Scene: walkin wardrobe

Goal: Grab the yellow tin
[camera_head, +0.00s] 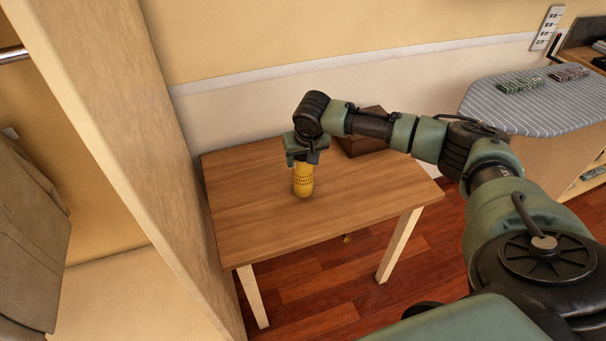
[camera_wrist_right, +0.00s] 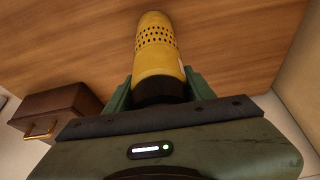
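The yellow tin (camera_head: 303,182) is a cylinder with rows of dark dots and a dark top end. It appears upright at the wooden table, but I cannot tell whether its base touches the top. My right gripper (camera_head: 306,160) points down over it. In the right wrist view the yellow tin (camera_wrist_right: 158,50) lies between the two green fingers of my right gripper (camera_wrist_right: 160,90), which press close on both sides of its dark end. The gripper hides part of that end. My left gripper is not in view.
The wooden table (camera_head: 255,205) is otherwise mostly clear. A brown box (camera_head: 362,146) stands at its back, behind my right arm; its handle shows in the right wrist view (camera_wrist_right: 42,130). A wardrobe panel (camera_head: 125,130) borders the left side. A striped ironing board (camera_head: 545,100) is at right.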

